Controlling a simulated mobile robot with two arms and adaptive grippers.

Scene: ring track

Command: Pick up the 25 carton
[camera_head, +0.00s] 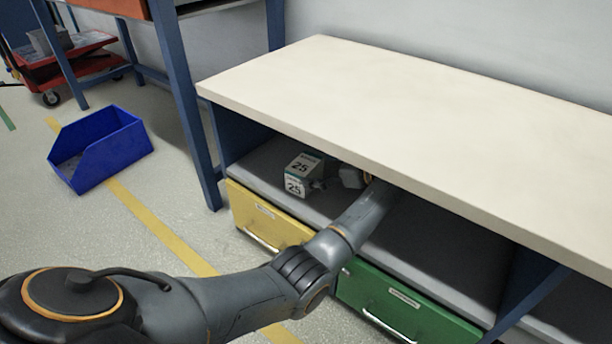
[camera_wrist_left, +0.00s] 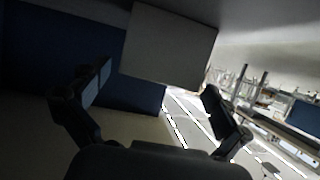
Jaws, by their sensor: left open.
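The 25 carton (camera_head: 299,176), a small white and grey-green box with "25" on two faces, sits on the shelf under the bench top, near its left end. My left gripper (camera_head: 322,184) reaches in under the bench top, just right of the carton, partly in shadow. In the left wrist view the carton (camera_wrist_left: 169,46) shows as a dark, plain box ahead of the left gripper (camera_wrist_left: 157,84). The two fingers there are spread apart with nothing held between them. Whether a finger touches the carton cannot be told. My right gripper is not in view.
The cream bench top (camera_head: 430,125) hangs low over the grey shelf (camera_head: 262,170). A yellow drawer (camera_head: 262,218) and a green drawer (camera_head: 400,307) are below the shelf. A blue bin (camera_head: 100,150) stands on the floor at left, near a red cart (camera_head: 65,65).

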